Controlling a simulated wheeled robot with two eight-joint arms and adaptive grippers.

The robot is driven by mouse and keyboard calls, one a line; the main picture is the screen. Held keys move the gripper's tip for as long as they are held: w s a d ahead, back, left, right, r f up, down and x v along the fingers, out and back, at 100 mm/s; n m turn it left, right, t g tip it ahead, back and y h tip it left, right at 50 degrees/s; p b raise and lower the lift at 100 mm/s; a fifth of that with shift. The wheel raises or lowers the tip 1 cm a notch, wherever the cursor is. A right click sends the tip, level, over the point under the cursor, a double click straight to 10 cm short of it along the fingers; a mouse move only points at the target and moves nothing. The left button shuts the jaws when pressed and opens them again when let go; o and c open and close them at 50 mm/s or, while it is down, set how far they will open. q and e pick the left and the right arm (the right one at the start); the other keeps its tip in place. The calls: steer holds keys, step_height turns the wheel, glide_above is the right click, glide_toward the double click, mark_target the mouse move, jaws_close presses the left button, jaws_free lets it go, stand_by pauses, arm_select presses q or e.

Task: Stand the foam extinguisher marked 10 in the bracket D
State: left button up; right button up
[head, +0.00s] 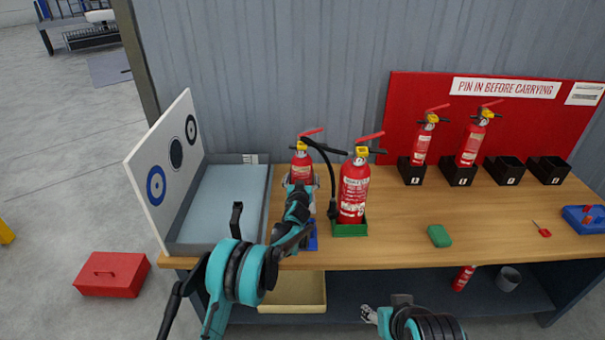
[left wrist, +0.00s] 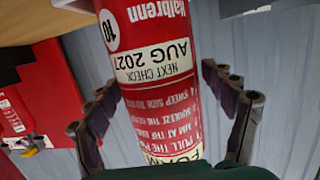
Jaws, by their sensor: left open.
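A red foam extinguisher marked 10 (left wrist: 155,70) fills the middle of the left wrist view, inverted in that picture. In the head view it is the left extinguisher (head: 301,160), standing upright at a blue base (head: 312,240), partly hidden by my arm. My left gripper (head: 303,186) is open, with its fingers on either side of the cylinder; in the wrist view gaps show beside it. Four-in-a-row black brackets stand at the back right; the two right ones (head: 503,170) (head: 548,170) are empty. Their letters are too small to read. My right gripper (head: 369,314) is low at the bottom edge.
Another extinguisher (head: 353,190) stands close right in a green base (head: 350,230). Two more (head: 422,140) (head: 470,143) occupy the left brackets. A grey tray (head: 225,205) and target board (head: 165,165) are left.

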mark_target(302, 164)
arm_select(q)
steer(key=c, duration=1.2)
steer(key=shift+r, duration=0.2)
steer(key=c, duration=0.5)
steer(key=shift+w, duration=0.1)
steer(key=shift+r+p, duration=1.6)
steer(key=shift+r, duration=1.55)
